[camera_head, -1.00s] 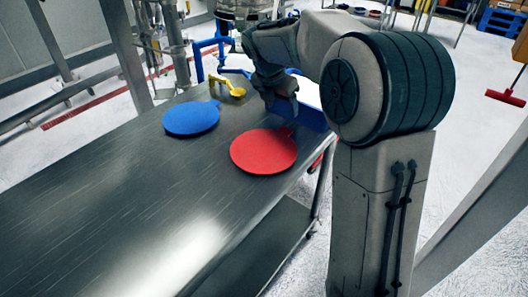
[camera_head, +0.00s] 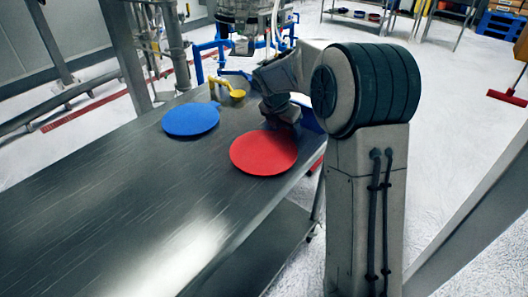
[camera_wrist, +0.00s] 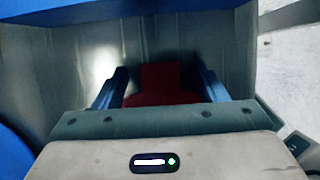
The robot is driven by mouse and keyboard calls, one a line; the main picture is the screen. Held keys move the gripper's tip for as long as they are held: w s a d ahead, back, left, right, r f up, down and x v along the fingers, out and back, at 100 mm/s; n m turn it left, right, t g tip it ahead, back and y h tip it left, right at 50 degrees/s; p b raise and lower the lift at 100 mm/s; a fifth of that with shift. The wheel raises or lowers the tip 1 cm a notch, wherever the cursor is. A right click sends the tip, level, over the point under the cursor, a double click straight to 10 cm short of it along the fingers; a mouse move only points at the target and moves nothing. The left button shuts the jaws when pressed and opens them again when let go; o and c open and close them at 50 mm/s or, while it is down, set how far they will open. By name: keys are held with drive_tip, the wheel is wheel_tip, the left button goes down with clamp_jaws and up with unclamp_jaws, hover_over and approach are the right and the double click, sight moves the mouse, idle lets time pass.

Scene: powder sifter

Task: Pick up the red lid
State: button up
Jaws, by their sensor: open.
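The red lid (camera_head: 263,153) lies flat on the steel table, near its right edge. In the wrist view the red lid (camera_wrist: 160,78) shows between the two fingers, with its tab pointing away from the palm; the rest is hidden behind my gripper's body. My gripper (camera_head: 287,115) is at the far edge of the lid, low over the table, and partly hidden by my arm. In the wrist view my gripper (camera_wrist: 161,80) has its fingers apart, one on each side of the tab. I cannot tell whether they touch it.
A blue lid (camera_head: 191,119) lies on the table (camera_head: 120,220) to the left of the red one. Blue pipework and a machine (camera_head: 245,20) stand beyond the far end. The near part of the table is clear.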

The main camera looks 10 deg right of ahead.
drive_tip(key=c, duration=1.1)
drive_tip(key=shift+o, duration=0.2)
drive_tip(key=shift+r, duration=0.15)
